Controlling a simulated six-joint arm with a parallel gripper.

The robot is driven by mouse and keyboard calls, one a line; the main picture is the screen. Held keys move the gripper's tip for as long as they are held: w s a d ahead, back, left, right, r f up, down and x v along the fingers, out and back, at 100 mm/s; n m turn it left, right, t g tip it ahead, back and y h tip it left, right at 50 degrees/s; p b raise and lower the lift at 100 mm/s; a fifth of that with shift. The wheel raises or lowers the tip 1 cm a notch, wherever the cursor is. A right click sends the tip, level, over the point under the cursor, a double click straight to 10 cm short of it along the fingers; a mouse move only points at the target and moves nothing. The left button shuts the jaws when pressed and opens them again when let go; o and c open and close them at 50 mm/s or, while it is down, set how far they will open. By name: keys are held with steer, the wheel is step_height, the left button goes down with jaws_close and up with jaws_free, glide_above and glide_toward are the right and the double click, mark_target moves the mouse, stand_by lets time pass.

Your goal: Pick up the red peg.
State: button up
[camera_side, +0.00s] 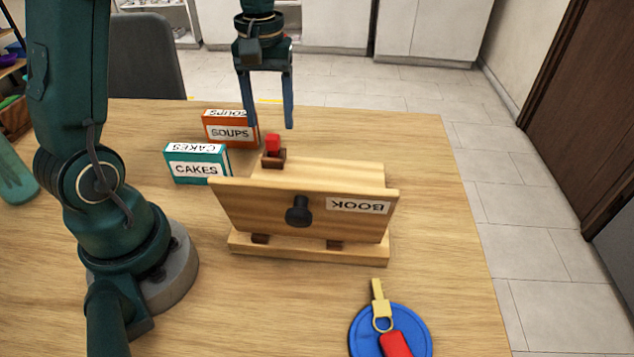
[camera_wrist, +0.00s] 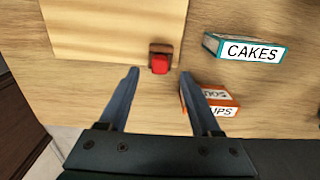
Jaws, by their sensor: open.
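An orange SOUPS box (camera_side: 231,130) and a teal CAKES box (camera_side: 198,164) stand to the left. A blue disc (camera_side: 360,335) with a keyring lies at the front. The table's right side is clear.

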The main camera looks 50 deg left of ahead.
mark_target(272, 136)
steer(key=shift+f, duration=2.8)
jaws_close()
